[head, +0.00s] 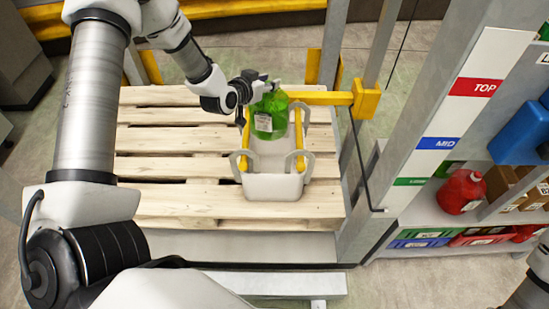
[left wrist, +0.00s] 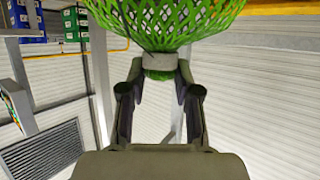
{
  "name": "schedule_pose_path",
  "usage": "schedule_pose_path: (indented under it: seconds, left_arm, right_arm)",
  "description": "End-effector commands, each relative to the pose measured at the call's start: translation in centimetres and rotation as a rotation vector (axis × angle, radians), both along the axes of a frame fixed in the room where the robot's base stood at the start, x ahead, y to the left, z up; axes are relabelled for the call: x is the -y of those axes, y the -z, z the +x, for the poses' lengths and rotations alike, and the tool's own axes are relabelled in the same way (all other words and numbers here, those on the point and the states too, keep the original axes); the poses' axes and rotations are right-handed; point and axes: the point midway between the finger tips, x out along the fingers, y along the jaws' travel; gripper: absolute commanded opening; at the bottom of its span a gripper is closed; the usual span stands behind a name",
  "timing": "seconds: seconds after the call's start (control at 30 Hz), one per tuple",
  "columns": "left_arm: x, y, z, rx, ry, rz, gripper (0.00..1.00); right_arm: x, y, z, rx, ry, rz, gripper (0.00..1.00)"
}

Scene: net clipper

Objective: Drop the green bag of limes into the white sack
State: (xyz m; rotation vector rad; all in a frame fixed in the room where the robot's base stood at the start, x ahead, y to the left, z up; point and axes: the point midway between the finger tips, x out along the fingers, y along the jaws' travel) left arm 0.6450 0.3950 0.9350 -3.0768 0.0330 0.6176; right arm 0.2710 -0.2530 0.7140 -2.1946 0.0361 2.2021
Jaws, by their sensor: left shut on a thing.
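The green bag of limes (head: 270,114) hangs from my left gripper (head: 247,88), over the white sack (head: 272,185). In the left wrist view my left gripper (left wrist: 160,75) is shut on the bag's gathered neck, and the green net (left wrist: 165,20) spreads beyond it. The sack stands open on the pallet with handle loops at its front and yellow bars along its sides. The bag covers the far part of the opening, and I cannot tell whether its bottom is inside. My right gripper is not in view.
The wooden pallet (head: 180,195) lies under the sack. A yellow bar with a block (head: 365,98) runs beside the sack to a grey post. At the right, a shelf with TOP and MID labels holds a red jug (head: 461,191), a blue bin (head: 520,132) and boxes.

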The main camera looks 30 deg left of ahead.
Motion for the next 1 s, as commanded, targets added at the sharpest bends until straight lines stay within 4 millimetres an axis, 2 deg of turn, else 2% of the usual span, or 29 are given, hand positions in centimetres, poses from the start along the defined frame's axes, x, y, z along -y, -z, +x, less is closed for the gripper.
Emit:
schedule_pose_path:
  seconds: [0.4, 0.73, 0.77, 0.8, 0.83, 1.0]
  left_arm:
    - [0.0, 5.3, 0.0, 0.002, 0.0, 0.001, 0.0]
    - [0.0, 5.6, 0.0, 0.002, 0.0, 0.001, 0.0]
    - [0.0, 5.6, 0.0, 0.002, 0.0, 0.001, 0.39]
    - [0.0, 5.6, 0.0, 0.002, 0.0, 0.001, 0.53]
    - [0.0, 5.6, 0.0, 0.002, 0.0, 0.001, 0.61]
    - [0.0, 5.6, 0.0, 0.001, 0.0, 0.001, 0.61]
  right_arm:
    - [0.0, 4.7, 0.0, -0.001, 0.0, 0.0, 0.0]
    - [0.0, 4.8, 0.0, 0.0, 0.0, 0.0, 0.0]
    - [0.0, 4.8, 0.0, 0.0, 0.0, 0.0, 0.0]
    - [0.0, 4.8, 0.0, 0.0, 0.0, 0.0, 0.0]
    - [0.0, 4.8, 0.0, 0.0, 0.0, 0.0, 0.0]
    - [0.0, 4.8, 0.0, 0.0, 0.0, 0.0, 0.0]
